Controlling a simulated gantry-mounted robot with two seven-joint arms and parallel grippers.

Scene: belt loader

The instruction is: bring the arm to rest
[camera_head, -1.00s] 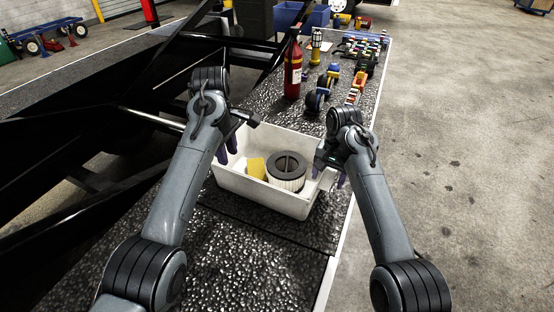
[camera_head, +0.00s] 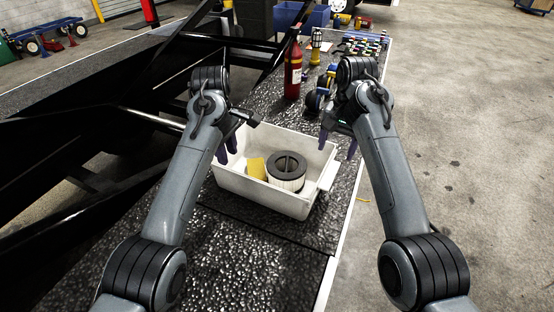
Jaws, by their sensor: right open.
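My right gripper (camera_head: 338,142) is open and empty. It shows just beyond the right back corner of the white bin, with its dark purple fingers pointing down. My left gripper (camera_head: 228,146) shows at the bin's left back edge, its purple fingers also pointing down. Its fingers look apart, with nothing seen between them. The white bin (camera_head: 243,186) stands on the dark textured belt surface. In it are a round black-topped filter (camera_head: 287,168) and a yellow block or sponge (camera_head: 257,168).
A red fire extinguisher (camera_head: 292,72) and a yellow flashlight-like object (camera_head: 315,45) stand behind the bin. A blue-and-yellow item (camera_head: 320,93) is partly behind my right arm. Colourful small parts (camera_head: 362,44) lie further back. Black metal bars (camera_head: 110,150) run along the left; open floor is at right.

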